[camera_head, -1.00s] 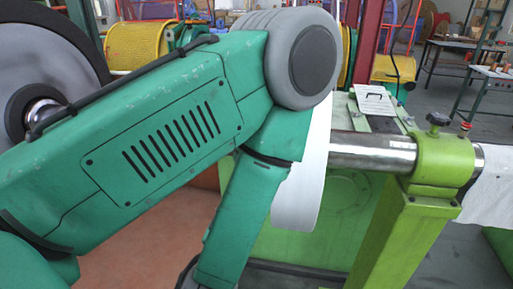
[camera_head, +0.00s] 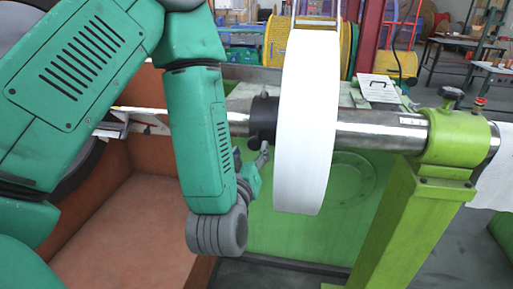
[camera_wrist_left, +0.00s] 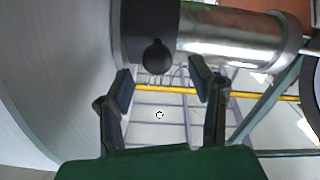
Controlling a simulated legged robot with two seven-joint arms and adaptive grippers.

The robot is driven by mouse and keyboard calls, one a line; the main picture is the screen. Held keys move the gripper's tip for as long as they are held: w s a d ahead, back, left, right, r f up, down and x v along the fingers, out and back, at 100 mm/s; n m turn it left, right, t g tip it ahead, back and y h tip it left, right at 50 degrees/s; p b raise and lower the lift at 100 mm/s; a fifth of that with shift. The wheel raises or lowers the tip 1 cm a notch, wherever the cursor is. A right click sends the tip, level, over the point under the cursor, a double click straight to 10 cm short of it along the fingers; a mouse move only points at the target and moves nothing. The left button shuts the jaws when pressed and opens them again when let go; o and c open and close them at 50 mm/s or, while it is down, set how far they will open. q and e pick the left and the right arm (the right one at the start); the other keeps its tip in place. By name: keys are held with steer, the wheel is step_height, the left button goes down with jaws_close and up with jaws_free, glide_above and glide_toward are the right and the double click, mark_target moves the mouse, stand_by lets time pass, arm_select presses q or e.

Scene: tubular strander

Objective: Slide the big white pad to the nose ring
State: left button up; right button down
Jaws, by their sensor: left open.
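The big white pad (camera_head: 307,120) is a wide disc standing upright around a steel shaft (camera_head: 382,130). It also fills the left side of the left wrist view (camera_wrist_left: 50,80). A black collar (camera_head: 263,120) with a round knob sits around the shaft just left of the pad; it shows at the top of the left wrist view (camera_wrist_left: 145,38). I cannot tell whether this collar is the nose ring. My left gripper (camera_head: 252,165) is below the collar and beside the pad's left face. Its fingers (camera_wrist_left: 164,86) are open, with nothing between them. My right gripper is out of view.
A lime-green post (camera_head: 410,220) with a clamp (camera_head: 455,140) holds the shaft at the right. An orange-brown trough (camera_head: 125,215) lies under the shaft at the left. Green machine panels (camera_head: 310,235) stand behind the pad.

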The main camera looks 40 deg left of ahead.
mark_target(256, 136)
arm_select(q)
steer(key=shift+w+a+f+b, duration=0.2)
steer(key=shift+w+b, duration=0.35)
steer(key=shift+b, duration=0.55)
steer(key=x, duration=0.3)
steer(key=p+x, duration=0.1)
steer(key=shift+w+a+r, duration=0.1)
steer(key=shift+w+r, duration=0.15)
steer(key=shift+w, duration=0.2)
steer(key=shift+w+a, duration=0.25)
steer(key=shift+w, duration=0.1)
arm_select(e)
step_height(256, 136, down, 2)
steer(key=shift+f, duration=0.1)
arm_select(q)
steer(key=shift+c, duration=0.5)
jaws_close()
